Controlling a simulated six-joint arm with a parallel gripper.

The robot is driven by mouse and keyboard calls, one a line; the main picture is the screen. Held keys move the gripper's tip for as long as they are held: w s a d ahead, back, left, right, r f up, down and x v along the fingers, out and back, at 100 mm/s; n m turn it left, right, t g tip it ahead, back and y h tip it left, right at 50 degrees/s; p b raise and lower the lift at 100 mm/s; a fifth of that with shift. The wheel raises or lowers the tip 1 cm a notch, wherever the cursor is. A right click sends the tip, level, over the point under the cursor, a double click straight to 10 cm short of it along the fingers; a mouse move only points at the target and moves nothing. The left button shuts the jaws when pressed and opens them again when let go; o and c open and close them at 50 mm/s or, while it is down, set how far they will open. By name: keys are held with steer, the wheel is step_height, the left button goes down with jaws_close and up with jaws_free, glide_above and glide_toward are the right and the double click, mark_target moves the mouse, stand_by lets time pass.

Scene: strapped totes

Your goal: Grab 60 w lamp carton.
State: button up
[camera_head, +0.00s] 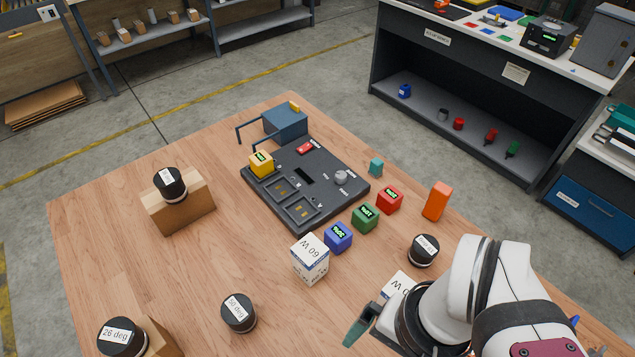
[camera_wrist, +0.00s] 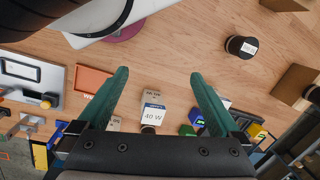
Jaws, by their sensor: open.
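The 60 W lamp carton (camera_head: 310,260) is a white box with blue marks standing upright on the wooden table, its label upside down in the head view. A second white carton (camera_head: 397,286) stands to its right, partly hidden by my arm. My gripper (camera_wrist: 158,76) is open and empty, with green fingers; in the head view one finger shows right of and nearer than the 60 W carton. In the wrist view a carton marked 40 W (camera_wrist: 152,115) shows between the fingers. A grey-topped carton (camera_wrist: 152,96) is beside it, its label too small to read surely.
Blue (camera_head: 338,237), green (camera_head: 365,217) and red (camera_head: 389,200) cubes run behind the 60 W carton. A dark panel (camera_head: 325,170) lies further back. Black round weights stand at front left (camera_head: 239,312) and right (camera_head: 423,250). An orange block (camera_head: 437,201) stands at the right.

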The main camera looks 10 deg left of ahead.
stand_by(0.4)
steer(key=n+t+h, duration=1)
steer(key=n+h, duration=0.1)
steer(key=n, duration=2.2)
glide_toward(306, 252)
steer(key=x, duration=1.1)
steer(key=shift+w+d+f, duration=0.1)
steer(key=shift+w+d, duration=0.1)
steer(key=shift+w, duration=0.1)
steer(key=c, duration=1.4)
